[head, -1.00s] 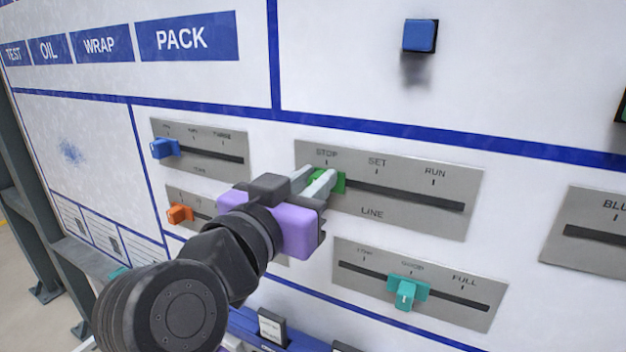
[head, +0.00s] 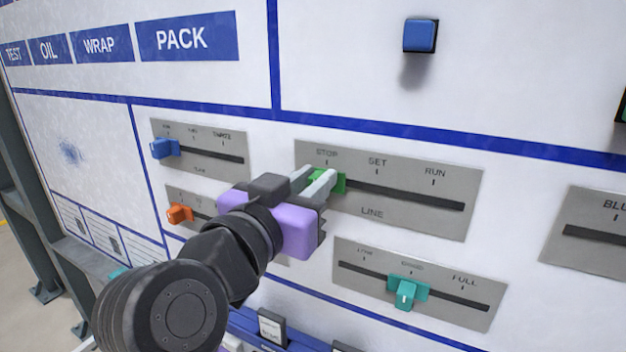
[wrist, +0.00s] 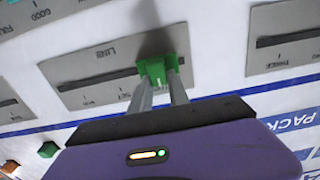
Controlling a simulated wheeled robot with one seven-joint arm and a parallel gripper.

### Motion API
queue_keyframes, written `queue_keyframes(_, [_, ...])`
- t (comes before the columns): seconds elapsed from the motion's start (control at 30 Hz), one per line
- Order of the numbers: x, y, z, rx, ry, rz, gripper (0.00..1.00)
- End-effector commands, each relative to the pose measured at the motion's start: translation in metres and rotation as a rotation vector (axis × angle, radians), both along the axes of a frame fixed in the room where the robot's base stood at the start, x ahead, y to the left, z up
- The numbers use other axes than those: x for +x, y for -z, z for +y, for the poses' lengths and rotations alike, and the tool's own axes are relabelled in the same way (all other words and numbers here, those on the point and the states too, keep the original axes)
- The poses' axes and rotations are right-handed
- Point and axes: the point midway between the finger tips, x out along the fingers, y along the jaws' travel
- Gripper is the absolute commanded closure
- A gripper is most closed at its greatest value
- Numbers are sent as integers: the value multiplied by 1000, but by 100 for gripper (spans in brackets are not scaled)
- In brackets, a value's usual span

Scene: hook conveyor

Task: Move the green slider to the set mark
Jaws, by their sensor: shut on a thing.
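The green slider (head: 340,182) sits at the left end of the slot on the LINE plate (head: 400,217), under the STOP mark. The SET mark (head: 377,173) is to its right, at about the middle of the slot, and RUN is at the far right. My gripper (head: 322,184) is shut on the green slider, its two grey fingers at the slider's sides. In the wrist view the green slider (wrist: 157,70) shows between the fingertips, with the empty slot running to the left. The fingers hide part of the slider in the head view.
A teal slider (head: 405,290) is on the plate below. A blue slider (head: 165,149) and an orange slider (head: 180,213) are on plates to the left. A blue button (head: 420,36) sticks out above. The LINE slot right of the green slider is clear.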

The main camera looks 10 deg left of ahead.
Motion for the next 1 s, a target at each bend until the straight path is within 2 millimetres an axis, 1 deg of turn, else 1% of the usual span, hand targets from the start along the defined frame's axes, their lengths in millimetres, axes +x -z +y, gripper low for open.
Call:
queue_keyframes(0.07, [-1,0,0,0,-1,-1,100])
queue_keyframes(0.17, [-3,0,-8,2,0,-2,100])
queue_keyframes(0.4, [-19,0,-52,2,1,-2,100])
queue_keyframes(0.5, [-24,0,-65,2,1,-3,100])
queue_keyframes(0.6, [-26,0,-70,0,0,-2,100])
queue_keyframes(0.87, [-26,-1,-70,-1,-1,-2,100])
queue_keyframes(0.9, [-26,-1,-70,-1,-1,-2,77])
queue_keyframes(0.97, [-26,-1,-70,-1,-1,-2,65])
queue_keyframes(1.0, [-26,-1,-70,-1,-1,-2,57])
